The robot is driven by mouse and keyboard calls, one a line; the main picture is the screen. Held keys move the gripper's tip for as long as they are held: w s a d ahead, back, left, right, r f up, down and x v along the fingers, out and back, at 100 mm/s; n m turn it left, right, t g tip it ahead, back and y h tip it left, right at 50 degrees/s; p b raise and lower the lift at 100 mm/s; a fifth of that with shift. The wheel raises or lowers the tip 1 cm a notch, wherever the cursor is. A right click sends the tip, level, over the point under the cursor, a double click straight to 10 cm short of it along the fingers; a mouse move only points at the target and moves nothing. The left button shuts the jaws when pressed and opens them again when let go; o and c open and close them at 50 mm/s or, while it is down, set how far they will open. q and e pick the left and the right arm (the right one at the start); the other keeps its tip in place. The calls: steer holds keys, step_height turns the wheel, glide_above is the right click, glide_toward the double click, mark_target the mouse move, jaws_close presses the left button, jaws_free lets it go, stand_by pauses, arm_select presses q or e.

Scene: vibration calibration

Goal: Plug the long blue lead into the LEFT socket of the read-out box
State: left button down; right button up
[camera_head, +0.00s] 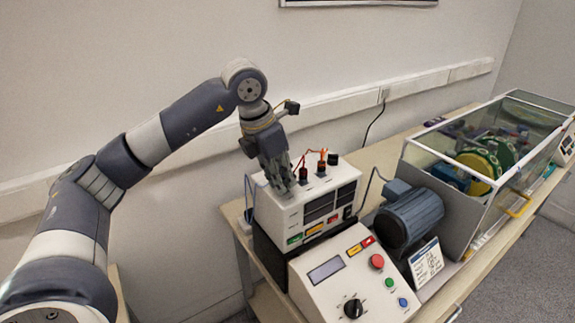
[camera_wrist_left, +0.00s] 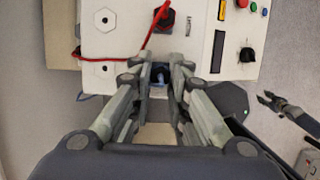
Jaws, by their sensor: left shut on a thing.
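The read-out box (camera_head: 292,213) is a white box with dark displays on its front and sockets on top. My left gripper (camera_head: 285,186) points down at the left end of its top. In the left wrist view the gripper (camera_wrist_left: 160,82) is shut on a blue plug (camera_wrist_left: 160,71) at the box top. The fingers hide the socket below, so I cannot tell how deep the plug sits. A thin blue lead (camera_head: 248,186) hangs at the box's left side. A dark gripper, apparently my right (camera_wrist_left: 272,98), shows small at the right of the wrist view.
Red-lead plugs (camera_head: 322,162) stand farther along the box top; a red lead (camera_wrist_left: 154,28) runs close by the left fingers. In front is a control box (camera_head: 350,270) with knob and buttons. A blue motor (camera_head: 408,217) and a clear-walled case (camera_head: 480,170) stand to the right.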

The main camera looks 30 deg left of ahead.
arm_select(q)
steer(key=shift+f, duration=0.1)
steer(key=shift+a+m+g+h+p, duration=0.1)
steer(key=shift+m+g+h+p, duration=0.35)
steer(key=shift+m, duration=1.65)
steer(key=shift+w+m+g+h+p, duration=0.1)
steer(key=shift+m+g+h+p, duration=0.15)
steer(key=shift+m, duration=0.75)
steer(key=shift+w+m+g+h+p, duration=0.1)
steer(key=shift+m+p, duration=0.25)
steer(key=shift+m, duration=0.65)
steer(key=shift+w+a+m+g+p, duration=0.1)
steer(key=shift+m+g+p, duration=0.6)
steer(key=shift+m, duration=1.2)
